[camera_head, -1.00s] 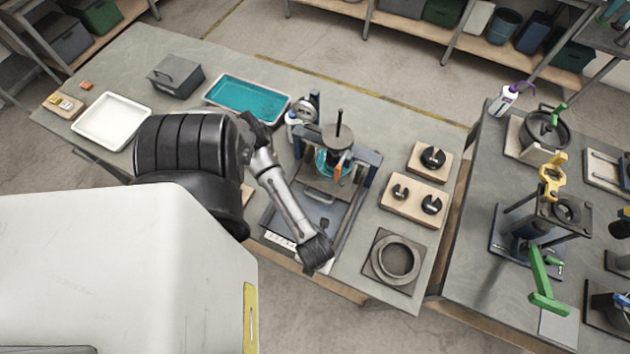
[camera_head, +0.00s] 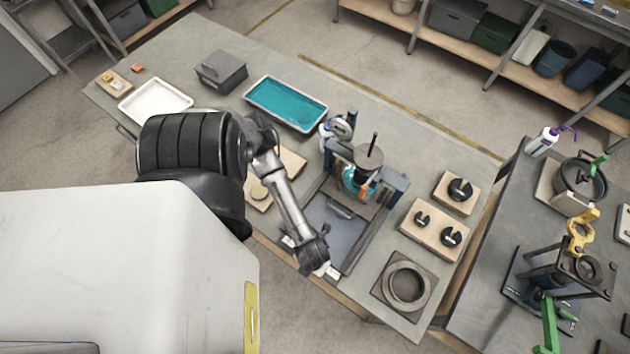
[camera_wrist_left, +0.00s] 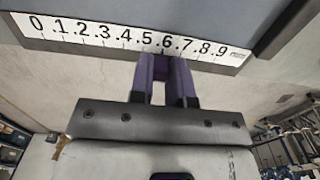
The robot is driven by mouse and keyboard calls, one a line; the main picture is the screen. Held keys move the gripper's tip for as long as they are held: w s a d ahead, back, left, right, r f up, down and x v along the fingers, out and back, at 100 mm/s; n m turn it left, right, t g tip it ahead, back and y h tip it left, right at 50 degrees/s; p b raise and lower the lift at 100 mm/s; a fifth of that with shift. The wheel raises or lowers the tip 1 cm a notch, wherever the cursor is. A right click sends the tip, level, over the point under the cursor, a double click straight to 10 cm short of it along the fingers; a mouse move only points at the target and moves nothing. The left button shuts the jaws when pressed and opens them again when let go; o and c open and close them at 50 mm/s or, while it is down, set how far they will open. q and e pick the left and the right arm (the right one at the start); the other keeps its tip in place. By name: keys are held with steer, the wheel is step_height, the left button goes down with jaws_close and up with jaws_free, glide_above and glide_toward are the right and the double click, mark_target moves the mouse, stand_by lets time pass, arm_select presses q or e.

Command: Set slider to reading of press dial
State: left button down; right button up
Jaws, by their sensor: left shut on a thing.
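The press (camera_head: 365,180) stands at the middle of the bench, with a round plate and rod on top. A round gauge (camera_head: 341,129) stands behind it; its reading is too small to make out. A white scale strip (camera_head: 333,272) runs along the near edge of the press base, partly covered by my wrist. In the left wrist view the scale (camera_wrist_left: 100,38) reads 0 to 9. My left gripper (camera_head: 322,266) is at this strip. Its purple fingers (camera_wrist_left: 163,60) are shut on the slider, just below the marks between 5 and 6. The slider itself is mostly hidden.
Wooden blocks with black knobs (camera_head: 433,229) and a square plate with a ring (camera_head: 405,285) lie right of the press. A teal tray (camera_head: 286,103), white tray (camera_head: 156,101) and grey box (camera_head: 220,72) are at the back left. A second bench (camera_head: 490,230) stands at the right.

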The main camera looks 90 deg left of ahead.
arm_select(q)
steer(key=c, duration=1.1)
jaws_free()
step_height(320, 180, up, 14)
steer(key=shift+f+p, duration=0.1)
steer(key=shift+p, duration=0.3)
